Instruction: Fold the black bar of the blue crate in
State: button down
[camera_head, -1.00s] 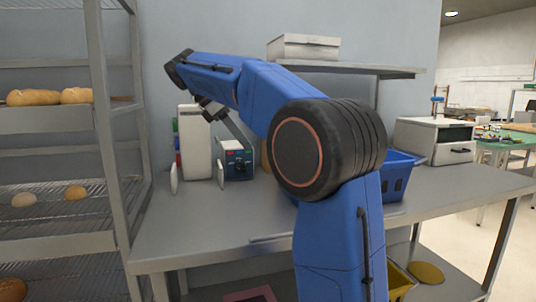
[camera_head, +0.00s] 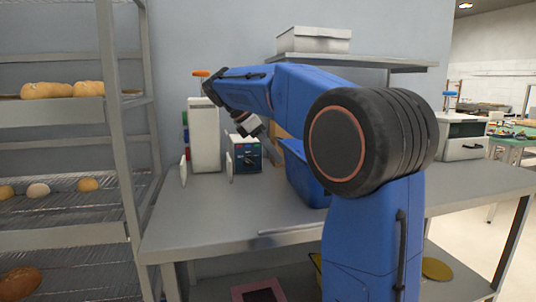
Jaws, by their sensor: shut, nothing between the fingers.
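The blue crate (camera_head: 303,182) stands on the grey worktop, partly behind the large round joint of my arm. Its left end and part of its near side show; the rest is hidden. I cannot make out its black bar. My gripper (camera_head: 258,130) is in the air to the left of the crate and higher than it, in front of a small blue box with a dial. It is small and dark in the picture, shut and empty, and apart from the crate.
The worktop (camera_head: 215,215) is clear at the front left. A white upright unit (camera_head: 204,135) and the blue dial box (camera_head: 247,155) stand at the back. A wall shelf (camera_head: 365,62) carries a pale box (camera_head: 314,40). A bread rack (camera_head: 118,130) stands at the left.

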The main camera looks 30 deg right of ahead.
jog(key=shift+s+d+r, duration=0.2)
jog(key=shift+d+r, duration=0.45)
jog(key=shift+r, duration=0.35)
